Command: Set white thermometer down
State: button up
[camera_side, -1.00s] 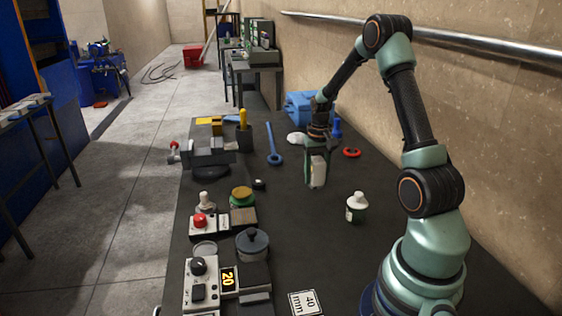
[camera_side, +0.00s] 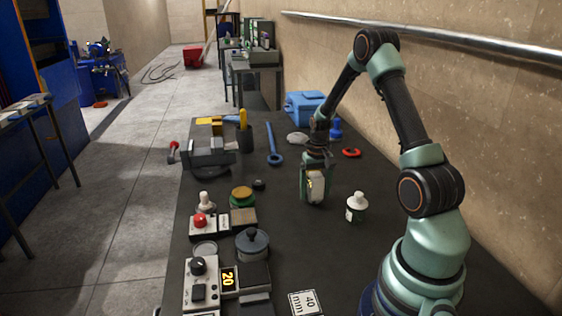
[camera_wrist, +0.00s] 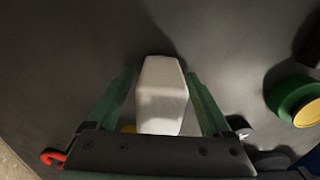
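The white thermometer (camera_side: 314,188) is upright between the green fingers of my gripper (camera_side: 313,196) in the side view, right of the middle of the dark bench. Its lower end is close to the bench top; I cannot tell whether it touches. In the wrist view the pale thermometer body (camera_wrist: 161,95) fills the space between my gripper's fingertips (camera_wrist: 160,76). The fingertips appear to press on its two sides. The fingers hide part of it in the side view.
A white-capped bottle (camera_side: 356,206) stands just right of my gripper. A red ring (camera_side: 351,153), a blue wrench (camera_side: 273,146) and a blue toolbox (camera_side: 303,106) lie farther back. A green jar with a tan top (camera_side: 242,196) and control boxes stand left.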

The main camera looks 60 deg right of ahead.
notch_tip(320, 180, up, 11)
jog(key=shift+r, duration=0.15)
jog(key=shift+a+r, duration=0.1)
jog(key=shift+r, duration=0.5)
jog(key=s+a+r+n+t, duration=0.1)
jog(key=a+r+n+t, duration=0.1)
jog(key=a, duration=0.7)
jog(key=s+a+r+n+t, duration=0.1)
jog(key=a+r+n, duration=0.3)
jog(key=a, duration=0.5)
jog(key=s+a+r+n+t, duration=0.2)
jog(key=a+r, duration=0.3)
jog(key=a, duration=0.4)
jog(key=shift+s+a+r+n+t, duration=0.25)
jog(key=shift+s+a+n+t, duration=0.1)
jog(key=shift+s+n, duration=0.2)
